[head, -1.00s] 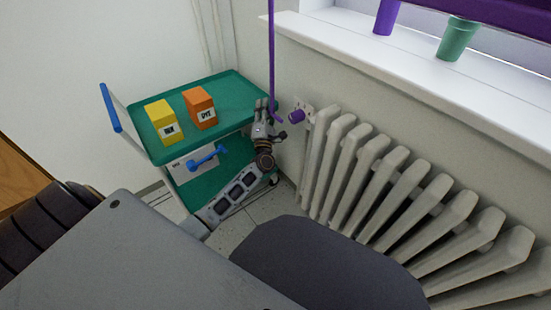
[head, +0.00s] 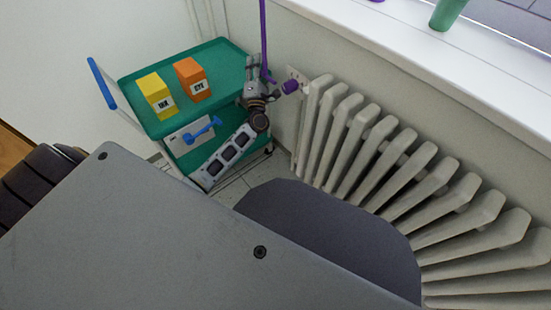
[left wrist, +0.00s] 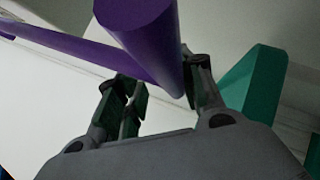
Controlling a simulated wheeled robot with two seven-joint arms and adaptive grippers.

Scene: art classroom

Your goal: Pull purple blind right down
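The thin purple pull rod (head: 263,35) of the blind hangs down in front of the wall beside the window. Its lower end bends into a small hook. The blind itself is out of view. My left gripper (head: 257,72) is at the lower end of the rod, above the cart's right corner. In the left wrist view the purple rod (left wrist: 150,45) looms large and its end reaches between the fingers of my left gripper (left wrist: 162,95). A gap shows on the left finger's side, so the fingers look open. My right gripper is not in view.
A green cart (head: 222,55) carries a yellow box (head: 155,92) and an orange box (head: 190,78). A green pot (head: 446,14) stands on the sill.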

